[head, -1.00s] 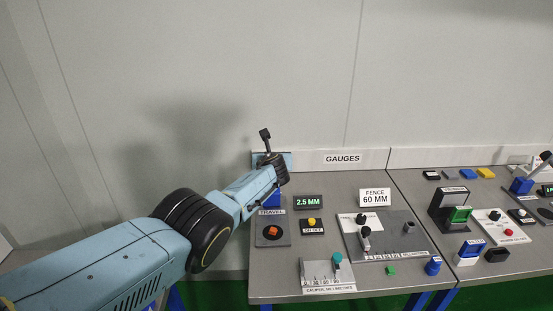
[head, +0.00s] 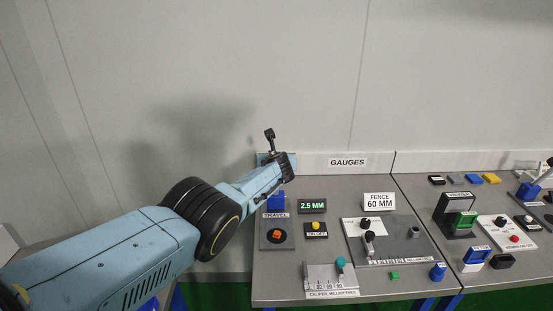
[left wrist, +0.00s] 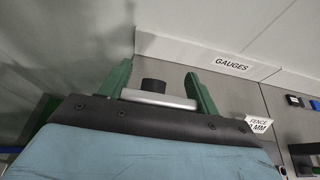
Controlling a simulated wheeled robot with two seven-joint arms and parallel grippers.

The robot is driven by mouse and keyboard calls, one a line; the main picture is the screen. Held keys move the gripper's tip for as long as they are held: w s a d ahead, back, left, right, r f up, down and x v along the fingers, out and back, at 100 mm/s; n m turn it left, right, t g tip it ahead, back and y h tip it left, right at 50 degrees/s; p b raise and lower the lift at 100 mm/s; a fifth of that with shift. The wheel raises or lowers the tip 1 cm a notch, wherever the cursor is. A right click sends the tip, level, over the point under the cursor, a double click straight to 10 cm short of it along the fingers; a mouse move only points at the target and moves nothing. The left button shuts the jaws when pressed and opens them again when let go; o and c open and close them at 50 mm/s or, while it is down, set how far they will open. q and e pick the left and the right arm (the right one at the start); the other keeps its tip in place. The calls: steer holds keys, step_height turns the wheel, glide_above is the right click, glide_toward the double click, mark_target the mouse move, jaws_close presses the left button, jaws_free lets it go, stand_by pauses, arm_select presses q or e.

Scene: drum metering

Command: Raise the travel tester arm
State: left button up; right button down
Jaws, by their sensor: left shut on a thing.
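The travel tester is at the left end of the bench, with a TRAVEL plate (head: 264,238), a blue block (head: 276,202) and an orange-red piece on a black disc (head: 277,235). Its arm's black end (head: 269,134) stands up above my left gripper (head: 283,163) in the head view. In the left wrist view, a dark knob (left wrist: 153,85) and a light grey bar (left wrist: 157,97) lie between the green fingers of my left gripper (left wrist: 160,84). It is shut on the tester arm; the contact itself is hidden. My right gripper is out of view.
A display (head: 312,206) reads 2.5 MM, beside a yellow button (head: 316,226). A FENCE 60 MM sign (head: 379,201), a sliding fence gauge (head: 400,250) and a caliper plate (head: 332,278) stand to the right. The wall is close behind the bench.

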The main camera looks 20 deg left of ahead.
arm_select(q)
steer(key=shift+s+f, duration=0.1)
steer(key=shift+f, duration=0.25)
stand_by(0.4)
steer(key=o, duration=1.4)
steer(key=shift+w+a, duration=0.1)
steer(key=shift+w, duration=0.1)
steer(key=shift+r, duration=0.2)
